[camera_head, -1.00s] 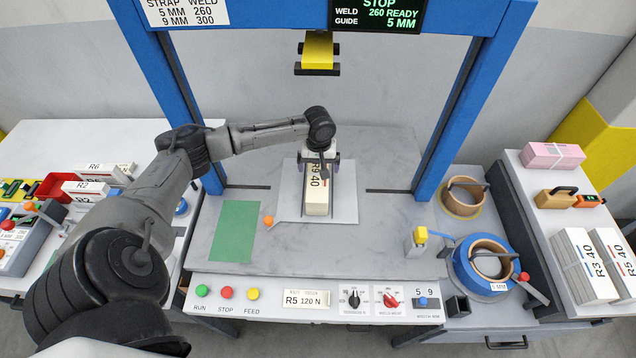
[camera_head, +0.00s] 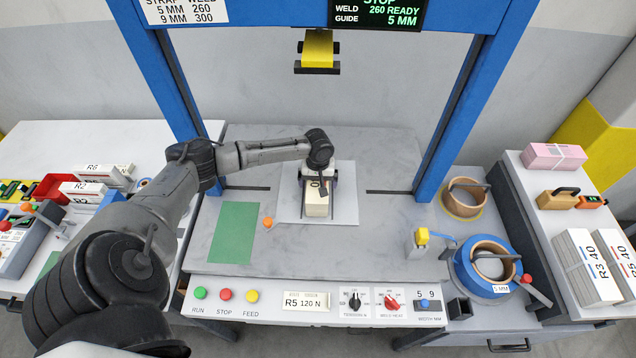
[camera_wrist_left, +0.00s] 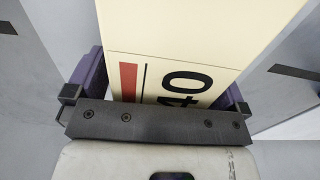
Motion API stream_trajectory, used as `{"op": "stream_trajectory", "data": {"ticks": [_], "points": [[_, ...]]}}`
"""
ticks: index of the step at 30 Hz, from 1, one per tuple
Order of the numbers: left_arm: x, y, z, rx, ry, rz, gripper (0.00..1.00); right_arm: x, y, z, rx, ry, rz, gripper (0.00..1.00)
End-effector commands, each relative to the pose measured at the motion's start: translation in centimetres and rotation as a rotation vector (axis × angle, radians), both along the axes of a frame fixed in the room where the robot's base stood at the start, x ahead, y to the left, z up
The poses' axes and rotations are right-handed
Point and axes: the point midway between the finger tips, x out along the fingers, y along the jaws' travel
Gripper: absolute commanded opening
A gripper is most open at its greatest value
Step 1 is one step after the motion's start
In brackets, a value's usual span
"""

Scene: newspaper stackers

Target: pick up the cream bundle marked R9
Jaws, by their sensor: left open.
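The cream bundle (camera_head: 316,208) lies on the grey plate (camera_head: 345,205) in the middle of the strapping table, under the blue frame. My left gripper (camera_head: 318,182) is over it in the head view and covers most of its label, including the R9. In the wrist view the cream bundle (camera_wrist_left: 190,35) runs between the two purple-padded fingers, one on each side, and shows a red bar and "40". The left jaws are open; whether either pad touches the bundle I cannot tell. The fingertips are hidden. My right gripper is not in view.
The blue frame's posts (camera_head: 455,120) stand either side, with a yellow-black head (camera_head: 318,52) above. A green mat (camera_head: 234,232) and orange ball (camera_head: 267,223) lie left of the plate.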

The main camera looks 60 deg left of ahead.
Motion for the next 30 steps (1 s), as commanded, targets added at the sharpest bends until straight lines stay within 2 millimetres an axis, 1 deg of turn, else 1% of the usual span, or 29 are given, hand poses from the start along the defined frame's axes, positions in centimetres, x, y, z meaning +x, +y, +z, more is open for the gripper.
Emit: {"op": "stream_trajectory", "data": {"ticks": [3, 5, 30], "points": [[0.01, 0.01, 0.07, 0.0, 0.0, 0.0, 0.99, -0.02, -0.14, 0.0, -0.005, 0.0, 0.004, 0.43], [0.01, 0.01, 0.07, 0.0, 0.0, 0.0, 0.93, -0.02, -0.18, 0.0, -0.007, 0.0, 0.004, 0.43], [0.01, 0.03, 0.11, 0.0, 0.0, 0.0, 0.13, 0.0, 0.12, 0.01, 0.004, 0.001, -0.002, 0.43]]}}
